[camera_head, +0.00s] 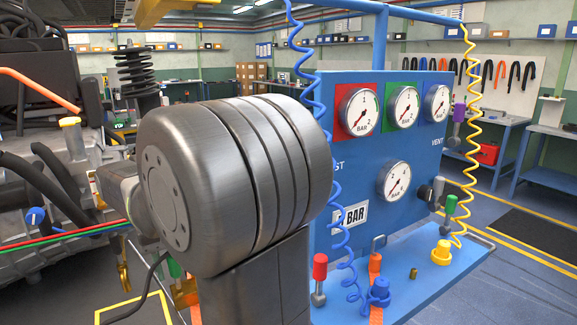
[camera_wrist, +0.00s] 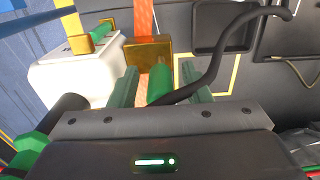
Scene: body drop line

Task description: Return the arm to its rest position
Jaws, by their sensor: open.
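My grey arm fills the middle of the head view and hides part of the blue gauge panel (camera_head: 340,250). In the wrist view my gripper (camera_wrist: 160,76) is open, with its green fingers apart. A green cylinder (camera_wrist: 159,88) shows between the fingers; I cannot tell whether it touches them. A black cable (camera_wrist: 215,58) curves up to the right from near it. A gold block (camera_wrist: 148,55) on an orange strap lies just beyond the fingertips. In the head view my gripper is mostly hidden behind my arm.
The panel's base tray (camera_head: 455,270) holds a red-topped fitting (camera_head: 320,278), a blue fitting (camera_head: 379,291) and a yellow fitting (camera_head: 441,252). A blue coiled hose (camera_head: 330,140) hangs close to my arm. Engine machinery (camera_head: 40,170) stands at left. A white container (camera_wrist: 75,82) is left of my gripper.

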